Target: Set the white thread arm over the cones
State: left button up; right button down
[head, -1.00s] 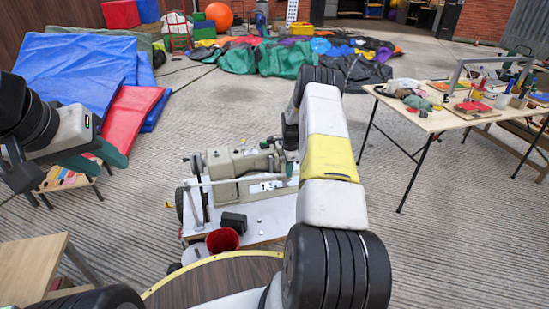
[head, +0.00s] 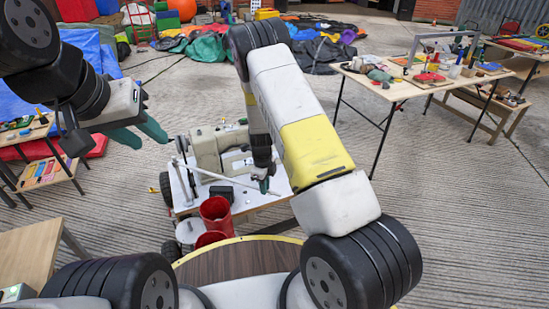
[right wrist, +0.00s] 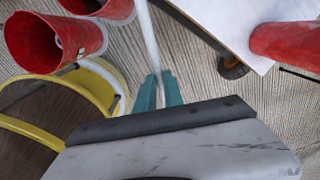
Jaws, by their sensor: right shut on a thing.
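The white thread arm (head: 225,180) is a thin rod running from a post at the left of the sewing machine (head: 222,148) toward the front right. My right gripper (head: 264,184) is shut on its free end. In the right wrist view the rod (right wrist: 149,40) runs between the teal fingertips (right wrist: 158,80). Red cones (head: 215,213) stand in front of the rod, near the cart's front edge; the rod is beside them, not above. Two red cones (right wrist: 45,42) show at the upper left of the wrist view. My left gripper (head: 140,134) is open and empty, left of the machine.
The machine sits on a white wheeled cart (head: 240,200) with a small black box (head: 222,193) on it. Another red object (right wrist: 288,45) is at the wrist view's right. A work table (head: 400,88) stands right.

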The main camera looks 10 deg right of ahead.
jog(key=s+a+m, duration=0.3)
jog(key=s+a, duration=0.5)
jog(key=s, duration=0.1)
jog(key=c, duration=1.5)
grip_release()
jog(key=shift+a, duration=0.15)
jog(key=shift+o, duration=0.2)
jog(key=shift+r, duration=0.15)
notch_tip(320, 180, up, 8)
jog(key=shift+s+f, duration=0.15)
jog(key=shift+f, duration=0.05)
